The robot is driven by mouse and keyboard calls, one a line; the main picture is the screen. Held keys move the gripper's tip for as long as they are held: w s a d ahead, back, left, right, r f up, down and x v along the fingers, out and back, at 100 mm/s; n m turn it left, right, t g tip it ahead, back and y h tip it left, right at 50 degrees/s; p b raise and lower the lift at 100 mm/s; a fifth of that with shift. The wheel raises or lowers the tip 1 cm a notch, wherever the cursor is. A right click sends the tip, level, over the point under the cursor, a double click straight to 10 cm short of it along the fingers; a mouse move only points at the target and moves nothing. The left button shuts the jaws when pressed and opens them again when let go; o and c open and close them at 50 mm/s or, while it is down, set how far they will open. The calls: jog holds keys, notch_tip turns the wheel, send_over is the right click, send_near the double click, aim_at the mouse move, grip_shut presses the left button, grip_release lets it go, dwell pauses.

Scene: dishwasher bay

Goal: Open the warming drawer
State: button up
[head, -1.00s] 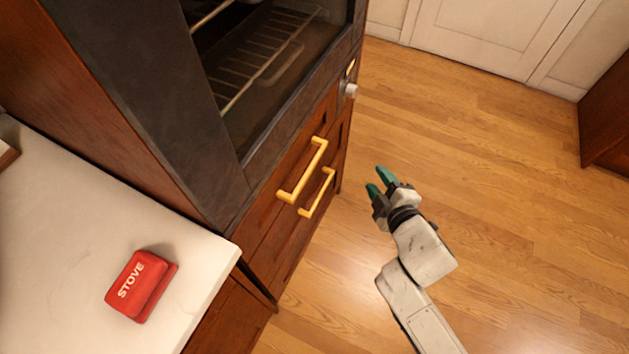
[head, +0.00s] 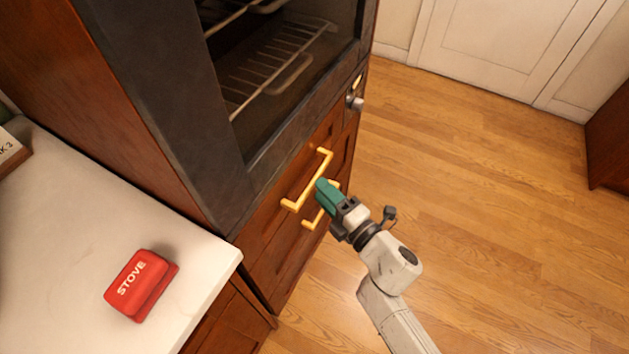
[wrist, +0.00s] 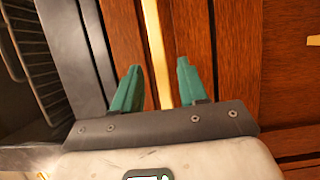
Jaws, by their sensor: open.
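The wooden drawer front (head: 265,237) below the oven sits flush with the cabinet, closed. Its yellow bar handle (head: 309,181) is the upper of two handles. My gripper (head: 328,192) is at this handle, its green fingers open. In the wrist view, the handle bar (wrist: 155,45) runs between the open fingers of my gripper (wrist: 158,68), and neither finger visibly closes on it. I cannot tell from the pictures which drawer is the warming drawer.
A lower yellow handle (head: 310,223) lies just below, partly hidden by my gripper. The oven (head: 270,75) with wire racks is above. A knob (head: 356,103) is at the right. A white counter (head: 60,230) with a red STOVE block (head: 140,284) stands at left. Wooden floor (head: 480,180) is clear.

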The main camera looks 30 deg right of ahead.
jog(key=shift+x, duration=2)
grip_shut()
